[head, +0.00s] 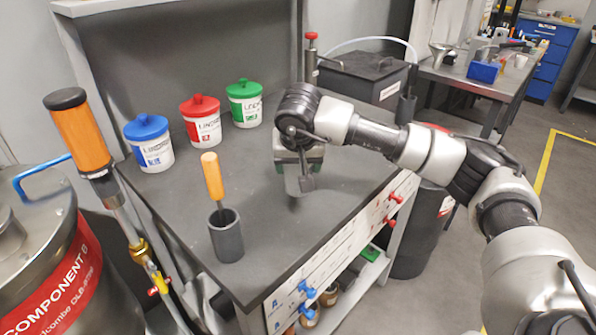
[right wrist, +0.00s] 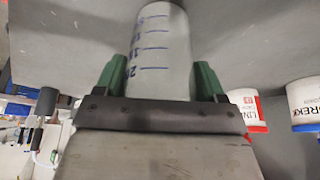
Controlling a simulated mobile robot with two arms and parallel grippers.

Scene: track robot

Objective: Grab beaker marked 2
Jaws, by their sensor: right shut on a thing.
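A pale, translucent beaker (right wrist: 160,50) with blue graduation lines and numbers sits between the two green fingers of my right gripper (right wrist: 160,82) in the right wrist view. The fingers press on both its sides. I cannot make out an identifying number 2 apart from the scale. My left gripper is out of view.
Jars with blue (head: 150,145), red (head: 202,120) and green (head: 245,103) lids stand at the back left. A dark cup (head: 226,238) holding an orange-handled tool (head: 212,177) stands front left. The table between cup and gripper is clear.

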